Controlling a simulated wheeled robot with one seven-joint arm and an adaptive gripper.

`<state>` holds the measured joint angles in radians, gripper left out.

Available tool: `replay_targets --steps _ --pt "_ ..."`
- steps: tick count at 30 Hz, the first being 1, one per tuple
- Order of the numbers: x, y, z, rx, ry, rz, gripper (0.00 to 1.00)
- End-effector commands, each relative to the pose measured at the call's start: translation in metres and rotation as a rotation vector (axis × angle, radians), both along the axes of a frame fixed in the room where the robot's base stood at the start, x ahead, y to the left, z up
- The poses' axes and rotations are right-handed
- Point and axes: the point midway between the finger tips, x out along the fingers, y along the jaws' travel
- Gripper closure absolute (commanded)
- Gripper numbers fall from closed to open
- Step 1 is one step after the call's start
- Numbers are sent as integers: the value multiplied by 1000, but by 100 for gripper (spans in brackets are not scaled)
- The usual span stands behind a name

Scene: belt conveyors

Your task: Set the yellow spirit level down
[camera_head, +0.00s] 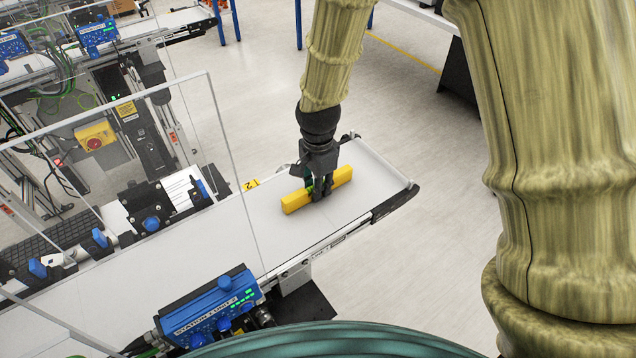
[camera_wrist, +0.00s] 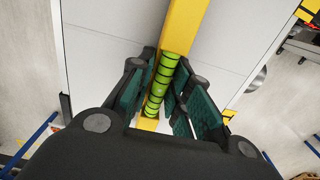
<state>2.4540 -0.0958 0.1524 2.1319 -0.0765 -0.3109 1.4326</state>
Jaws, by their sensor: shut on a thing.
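The yellow spirit level (camera_head: 297,202) is at the right end of the white conveyor belt (camera_head: 375,171) in the head view. It lies lengthwise across the picture, tilted up to the right. My gripper (camera_head: 321,189) is above its middle, with its fingers on both sides. In the wrist view the level (camera_wrist: 183,25) runs between the fingers of my gripper (camera_wrist: 160,95), and its green vial (camera_wrist: 161,84) shows between them. The gripper is shut on the level. Whether its underside touches the belt I cannot tell; the fingers hide part of it.
A clear panel (camera_head: 222,130) stands left of the belt's end. A blue control box (camera_head: 210,308) sits at the belt's near side. The belt is bare left of the level (camera_head: 215,240) and to its right. The belt's end edge (camera_head: 411,186) is close by.

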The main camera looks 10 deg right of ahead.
Motion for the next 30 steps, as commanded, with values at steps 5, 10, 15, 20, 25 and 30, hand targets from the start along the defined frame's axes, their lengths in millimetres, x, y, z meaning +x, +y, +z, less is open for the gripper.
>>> replay_targets --steps 5,10,15,20,25,30 --pt "0 0 0 0 0 0 100" --pt "0 0 -3 0 0 0 100" --pt "0 0 -3 0 0 0 59" --pt "0 0 -3 0 0 0 59" --pt "0 0 0 0 0 0 59" --pt "1 0 7 -1 -1 0 59"
